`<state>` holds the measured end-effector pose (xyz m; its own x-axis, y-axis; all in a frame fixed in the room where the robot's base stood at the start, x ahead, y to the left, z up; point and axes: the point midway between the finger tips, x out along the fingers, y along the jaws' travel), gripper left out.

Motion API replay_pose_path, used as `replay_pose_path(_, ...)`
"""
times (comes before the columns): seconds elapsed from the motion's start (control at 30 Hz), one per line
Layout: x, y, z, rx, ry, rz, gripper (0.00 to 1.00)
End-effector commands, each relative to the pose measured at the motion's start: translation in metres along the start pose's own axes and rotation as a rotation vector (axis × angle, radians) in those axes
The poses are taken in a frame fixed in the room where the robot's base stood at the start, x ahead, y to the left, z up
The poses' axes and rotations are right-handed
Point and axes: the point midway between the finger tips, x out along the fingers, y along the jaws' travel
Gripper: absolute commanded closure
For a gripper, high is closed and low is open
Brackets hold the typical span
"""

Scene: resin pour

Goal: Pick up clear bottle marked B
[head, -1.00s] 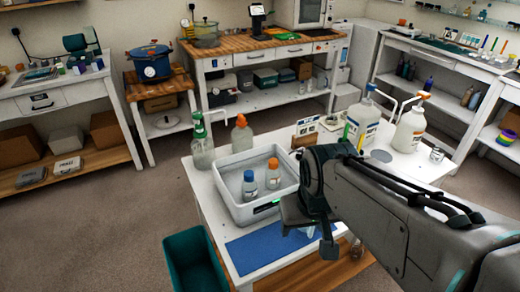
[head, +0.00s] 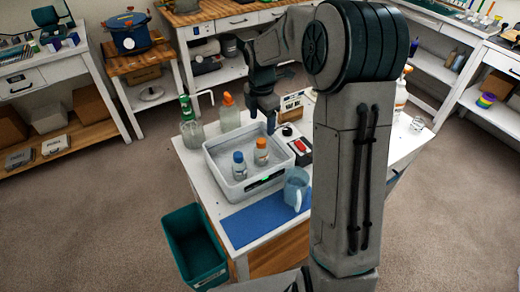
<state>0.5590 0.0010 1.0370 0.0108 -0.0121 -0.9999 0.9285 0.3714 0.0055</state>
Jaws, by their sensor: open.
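Two small clear bottles stand upright in the grey-white tray (head: 228,194) on the white table. One is the blue-capped bottle (head: 239,170), the other the orange-capped bottle (head: 261,155) to its right. Their labels are too small to read, so I cannot tell which is marked B. My gripper (head: 270,128) points down near the tray's back right corner, beyond the orange-capped bottle in the picture. It is open and empty, and apart from both bottles.
A device with a red part (head: 301,150) is right of the tray. A pump bottle (head: 191,130) and a larger orange-capped bottle (head: 229,115) stand behind it. A teal bin (head: 192,250) is on the floor.

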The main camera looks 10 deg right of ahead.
Motion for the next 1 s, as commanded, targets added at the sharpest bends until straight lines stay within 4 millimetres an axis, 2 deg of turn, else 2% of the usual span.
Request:
replay_pose_path(0.2, 0.015, 0.012, 0.006, -0.118, 0.018, -0.008, 0.3)
replay_pose_path(0.53, 0.076, 0.011, 0.004, -0.122, 0.019, -0.01, 0.3)
replay_pose_path(0.83, 0.099, 0.011, 0.004, -0.12, 0.017, -0.007, 0.3)
replay_pose_path(1.0, 0.122, 0.008, 0.003, -0.121, 0.018, -0.01, 0.3)
